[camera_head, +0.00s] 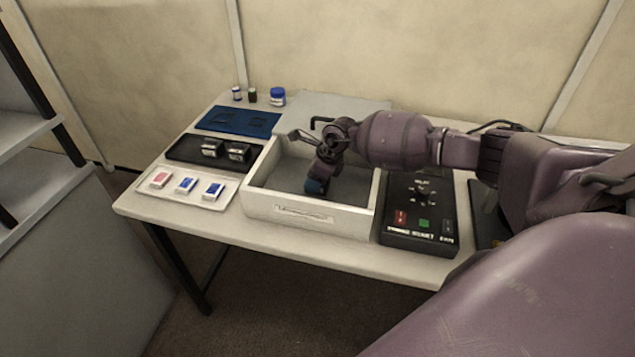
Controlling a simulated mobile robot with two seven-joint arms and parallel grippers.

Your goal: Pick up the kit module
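My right arm comes in from the right, and its gripper (318,180) points down into an open white box (303,227) on the table. A dark piece with a blue patch shows at the gripper's tips, low inside the box. I cannot tell whether it is a held object or part of the fingers, nor whether the fingers are open or shut. Two dark block-like modules, the left one (212,148) and the right one (238,152), sit in a black tray (184,149) left of the box. Which object is the kit module is not clear. My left gripper is not in view.
A white tray (170,195) with one red and two blue packs lies front left. A blue mat (238,121) and small jars, one blue and white (277,97), are behind. A black control panel (420,215) with buttons stands right of the box. Shelves are far left.

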